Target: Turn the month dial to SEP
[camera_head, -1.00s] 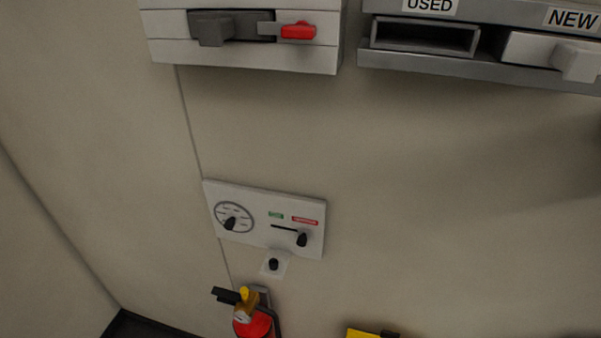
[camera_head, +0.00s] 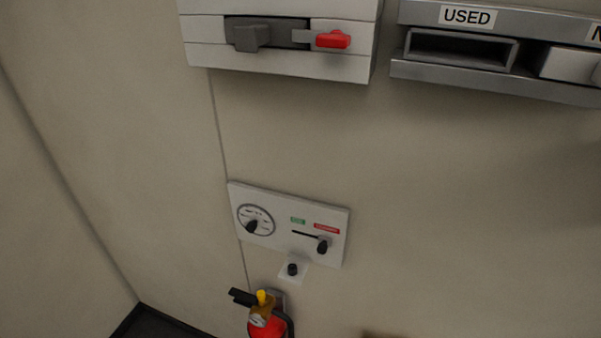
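A round dial (camera_head: 256,219) with a dark ring and a black knob (camera_head: 252,227) sits at the left of a white wall panel (camera_head: 281,244), in the lower middle of the head view. The knob sits toward the lower left of the dial face. The markings are too small to read, so I cannot tell whether this is the month dial or where it points. Neither gripper shows in the view.
The same panel has a slider with a black knob (camera_head: 322,246) and green and red labels. A small black knob (camera_head: 292,269) is below it. A fire extinguisher (camera_head: 267,323) hangs lower. Wall units with a red handle (camera_head: 333,39) and a USED slot (camera_head: 460,48) are above.

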